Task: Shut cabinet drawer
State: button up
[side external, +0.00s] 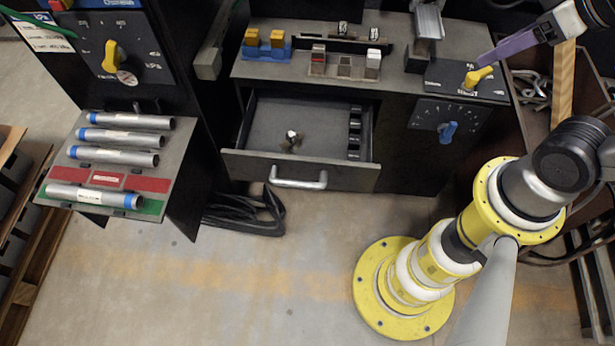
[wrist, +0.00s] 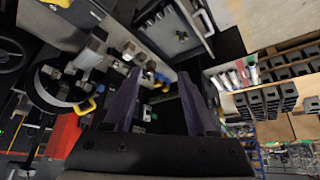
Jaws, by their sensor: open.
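The cabinet drawer (side external: 262,122) stands pulled out, with its dark front panel (side external: 345,177) and silver bar handle (side external: 298,180) facing the floor side. A small metallic item (side external: 291,137) lies inside, and black compartments line the right inner wall. The open drawer also shows near the top of the wrist view (wrist: 172,22). My gripper (side external: 484,60) is up at the right, above the cabinet top's right end and well away from the drawer handle. In the wrist view my gripper (wrist: 158,73) has its purple fingers apart with nothing held between them.
The cabinet top holds yellow blocks on a blue base (side external: 264,44), small blocks (side external: 345,66) and a yellow knob (side external: 477,77). A blue knob (side external: 447,131) is on the cabinet front. A pipe rack (side external: 108,165) stands left. Floor before the drawer is clear; black cables (side external: 243,213) lie lower left.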

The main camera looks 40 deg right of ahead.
jog(key=w+a+r+n+t, duration=0.15)
jog(key=w+r+t, duration=0.35)
jog(key=w+r, duration=0.5)
jog(key=w+a+r+n+t, duration=0.15)
jog(key=w+r+t, duration=0.4)
jog(key=w, duration=0.75)
jog(key=w+a+f+n+t+y, duration=0.1)
jog(key=w+a+f+n+t, duration=0.1)
jog(key=w+a+f, duration=0.4)
jog(key=w+a+f+n+t+y, duration=0.1)
jog(key=w+a+f+n+t, duration=0.15)
jog(key=w+f, duration=0.65)
jog(key=n+g+y, duration=0.5)
jog(key=n+g, duration=0.2)
jog(key=n, duration=0.2)
send_near(300, 184)
jog(key=x, duration=0.7)
jog(key=f+x, duration=0.1)
jog(key=x, duration=0.2)
jog(key=shift+w+d, duration=0.15)
jog(key=shift+w, duration=0.1)
